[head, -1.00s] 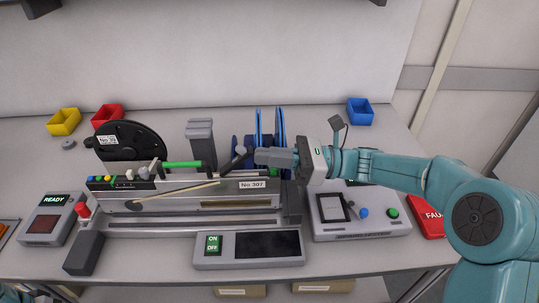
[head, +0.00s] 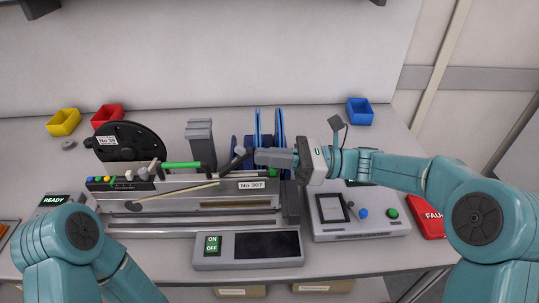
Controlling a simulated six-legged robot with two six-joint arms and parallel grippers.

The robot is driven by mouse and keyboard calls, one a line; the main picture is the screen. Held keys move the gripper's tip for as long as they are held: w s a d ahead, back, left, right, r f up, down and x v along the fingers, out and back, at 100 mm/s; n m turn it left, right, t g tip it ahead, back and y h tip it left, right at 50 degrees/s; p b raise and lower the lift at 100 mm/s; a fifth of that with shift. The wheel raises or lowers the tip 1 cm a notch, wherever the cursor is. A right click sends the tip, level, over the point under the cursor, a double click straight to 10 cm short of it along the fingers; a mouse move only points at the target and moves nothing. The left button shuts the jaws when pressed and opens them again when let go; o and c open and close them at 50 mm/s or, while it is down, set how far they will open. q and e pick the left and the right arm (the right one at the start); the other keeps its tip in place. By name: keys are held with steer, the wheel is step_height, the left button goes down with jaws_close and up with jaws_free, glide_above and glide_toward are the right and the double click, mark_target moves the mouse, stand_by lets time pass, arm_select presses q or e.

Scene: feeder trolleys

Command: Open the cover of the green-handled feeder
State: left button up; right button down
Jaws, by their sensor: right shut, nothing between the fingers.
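The feeder (head: 225,197) labelled No 307 stands on the table in the middle of the head view. Its green handle (head: 181,165) lies level along the top. A thin tan strip (head: 170,196) slants across the feeder's front. My right gripper (head: 258,157) comes in from the right, its fingers shut and empty beside a dark knob-ended lever (head: 238,155) at the feeder's right end. I cannot tell whether they touch. Only links of my left arm show at lower left; its gripper is out of view.
A black reel (head: 126,148) stands behind the feeder, and blue reels (head: 258,128) stand behind my right gripper. An ON/OFF box (head: 248,249) sits in front. A control panel (head: 361,229) is at right. Yellow (head: 64,122), red (head: 107,115) and blue (head: 360,111) bins stand at the back.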

mark_target(237, 149)
steer(key=shift+s+a+r+h+p, duration=0.1)
steer(key=shift+a+r+h+p, duration=0.2)
steer(key=shift+r+p, duration=0.25)
steer(key=shift+p, duration=0.45)
steer(key=shift+a+r+h+p, duration=0.1)
steer(key=shift+r+h+p, duration=0.2)
steer(key=shift+p, duration=0.3)
steer(key=a+r+h+p, duration=0.1)
steer(key=r+h+p, duration=0.1)
steer(key=p, duration=0.3)
steer(key=a+r+h+p, duration=0.2)
steer(key=h+p, duration=0.1)
steer(key=p, duration=0.3)
steer(key=shift+a, duration=0.25)
steer(key=shift+a+p, duration=0.65)
steer(key=shift+a, duration=0.25)
steer(key=shift+a+r, duration=0.2)
steer(key=shift+a, duration=0.9)
